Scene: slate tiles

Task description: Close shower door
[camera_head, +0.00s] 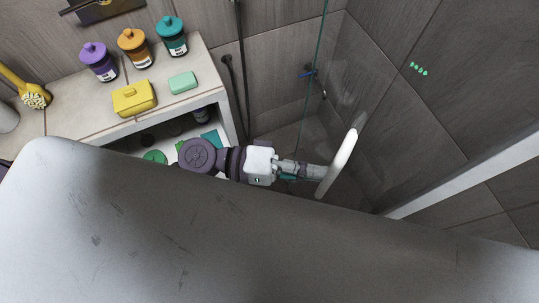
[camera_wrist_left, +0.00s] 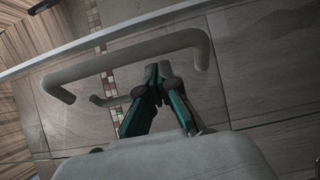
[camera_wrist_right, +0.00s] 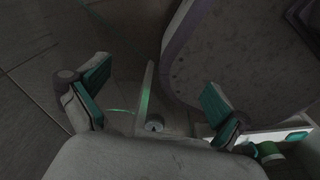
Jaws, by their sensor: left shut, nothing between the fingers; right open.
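The shower door is clear glass; its pale curved handle (camera_head: 342,160) shows right of centre in the head view. My left gripper (camera_head: 312,171) reaches in from the left, its tips right by the handle. In the left wrist view the handle (camera_wrist_left: 130,62) is a long bent bar, and a second, thinner bar shows below it. The left gripper's fingers (camera_wrist_left: 158,72) are shut with nothing between them, overlapping the bar in view; I cannot tell whether they touch it. My right gripper (camera_wrist_right: 152,95) is open and empty in the right wrist view, and not visible in the head view.
A thin green glass edge (camera_head: 320,50) stands behind the handle. Tiled walls surround the shower. A drain (camera_wrist_right: 154,125) shows below the right gripper.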

